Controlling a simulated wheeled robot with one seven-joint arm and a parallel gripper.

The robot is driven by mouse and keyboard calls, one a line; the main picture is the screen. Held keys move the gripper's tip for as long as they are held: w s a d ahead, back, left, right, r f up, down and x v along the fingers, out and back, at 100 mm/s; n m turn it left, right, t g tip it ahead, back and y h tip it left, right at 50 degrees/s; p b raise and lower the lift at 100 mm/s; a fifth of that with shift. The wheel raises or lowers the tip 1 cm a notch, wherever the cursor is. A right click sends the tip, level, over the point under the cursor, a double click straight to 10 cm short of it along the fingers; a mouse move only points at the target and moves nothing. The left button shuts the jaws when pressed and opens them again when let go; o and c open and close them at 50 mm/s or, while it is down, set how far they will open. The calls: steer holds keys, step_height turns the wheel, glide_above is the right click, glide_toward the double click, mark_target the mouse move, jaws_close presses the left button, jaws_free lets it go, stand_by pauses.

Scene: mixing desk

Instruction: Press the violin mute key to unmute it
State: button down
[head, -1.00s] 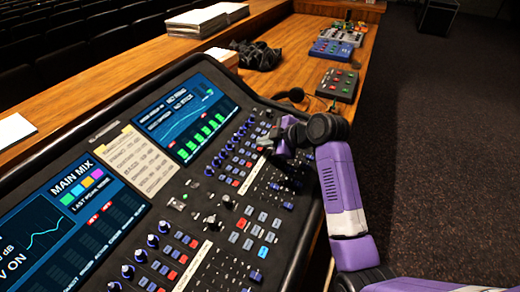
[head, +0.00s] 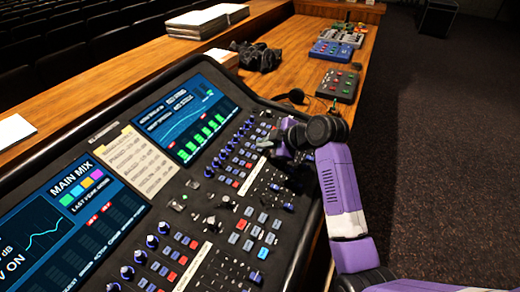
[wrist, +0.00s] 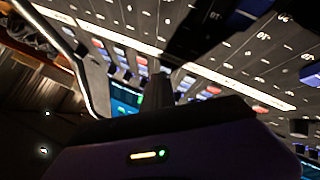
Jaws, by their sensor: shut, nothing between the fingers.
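The mixing desk (head: 190,212) fills the left and middle of the head view, with rows of blue knobs and red, blue and white keys. I cannot tell which key is the violin mute. My gripper (head: 268,145) is over the right-hand section of the desk, above its knobs and keys, and its fingers are small and dark there. In the wrist view my gripper (wrist: 158,88) is shut with nothing held, close over a row of coloured keys (wrist: 118,52) beside a white label strip (wrist: 165,49). I cannot tell whether the tip touches a key.
Two screens (head: 186,115) and a paper list (head: 133,160) lie on the desk. Carpeted floor (head: 440,150) is free at right.

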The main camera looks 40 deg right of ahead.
mark_target(265, 153)
steer(key=shift+r+p, duration=0.5)
steer(key=shift+r, duration=0.2)
steer(key=shift+r, duration=0.1)
steer(key=r+p, duration=0.2)
steer(key=r, duration=0.1)
steer(key=r+p, duration=0.1)
steer(key=p, duration=0.1)
steer(key=shift+s+d+r, duration=0.15)
steer(key=shift+s+r, duration=0.15)
steer(key=shift+r, duration=0.1)
stand_by(0.7)
